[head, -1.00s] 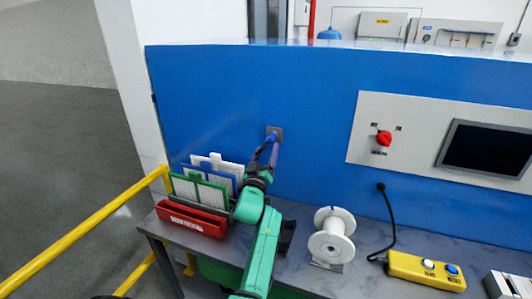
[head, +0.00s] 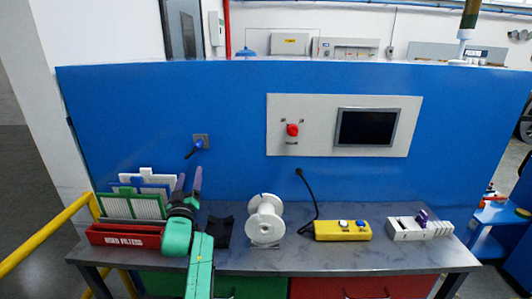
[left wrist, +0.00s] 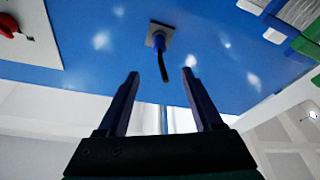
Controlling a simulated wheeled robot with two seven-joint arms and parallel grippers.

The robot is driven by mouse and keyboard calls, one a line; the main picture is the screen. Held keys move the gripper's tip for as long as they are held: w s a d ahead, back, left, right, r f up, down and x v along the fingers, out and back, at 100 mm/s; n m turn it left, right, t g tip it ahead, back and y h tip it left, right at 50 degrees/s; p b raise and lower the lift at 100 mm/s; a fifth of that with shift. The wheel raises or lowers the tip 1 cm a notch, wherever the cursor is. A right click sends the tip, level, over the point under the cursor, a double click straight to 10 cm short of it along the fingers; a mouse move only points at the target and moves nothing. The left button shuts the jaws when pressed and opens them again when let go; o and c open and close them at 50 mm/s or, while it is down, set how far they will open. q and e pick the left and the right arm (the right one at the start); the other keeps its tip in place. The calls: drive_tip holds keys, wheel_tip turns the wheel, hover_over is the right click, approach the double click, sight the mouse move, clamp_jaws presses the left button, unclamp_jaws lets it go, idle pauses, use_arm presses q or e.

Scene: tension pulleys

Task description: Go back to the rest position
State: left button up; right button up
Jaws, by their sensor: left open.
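My left gripper (head: 188,183) is in the head view, above the back left of the workbench, with its two fingers pointing up. Its jaws are open and empty. In the left wrist view the same gripper (left wrist: 160,74) shows its two dark fingers apart with nothing between them. A blue knob with a dark handle (head: 197,145) sits on a grey plate on the blue wall, above the fingertips and apart from them. It also shows beyond the fingers in the left wrist view (left wrist: 159,42). My right gripper is not in view.
Beside my left arm are a red filter box (head: 124,236) and upright filter panels (head: 134,206). A white spool (head: 265,222), a yellow button box (head: 342,231) and a white holder (head: 420,229) stand on the grey workbench (head: 375,258). A yellow rail (head: 45,237) is at left.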

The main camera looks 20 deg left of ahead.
use_arm(q)
drive_tip(key=s+d+f+m+g+h, duration=0.1)
drive_tip(key=s+d+f+g, duration=0.1)
drive_tip(key=f, duration=0.3)
drive_tip(key=s+d+f+m+g+h, duration=0.2)
drive_tip(key=s+d+f+g, duration=0.1)
drive_tip(key=s+f, duration=0.1)
drive_tip(key=s+d+f+m+g+h, duration=0.1)
drive_tip(key=s+d+f+m+g, duration=0.1)
drive_tip(key=f, duration=0.4)
drive_tip(key=shift+s+d+f, duration=0.2)
drive_tip(key=shift+s, duration=0.25)
drive_tip(key=shift+s+d+f, duration=0.15)
drive_tip(key=shift+s, duration=0.3)
drive_tip(key=s+d+f+m+g+h, duration=0.35)
drive_tip(key=s+d, duration=0.35)
drive_tip(key=s, duration=0.3)
drive_tip(key=s+d+f+m+g+h, duration=0.25)
drive_tip(key=s+d+f+g, duration=0.35)
drive_tip(key=s, duration=0.4)
wheel_tip(320, 180, down, 21)
drive_tip(key=s, duration=0.2)
drive_tip(key=s+a+f+m+g+y, duration=0.1)
drive_tip(key=s+a+f, duration=0.1)
drive_tip(key=s+f, duration=1.4)
drive_tip(key=shift+s+g, duration=0.35)
drive_tip(key=shift+s, duration=0.05)
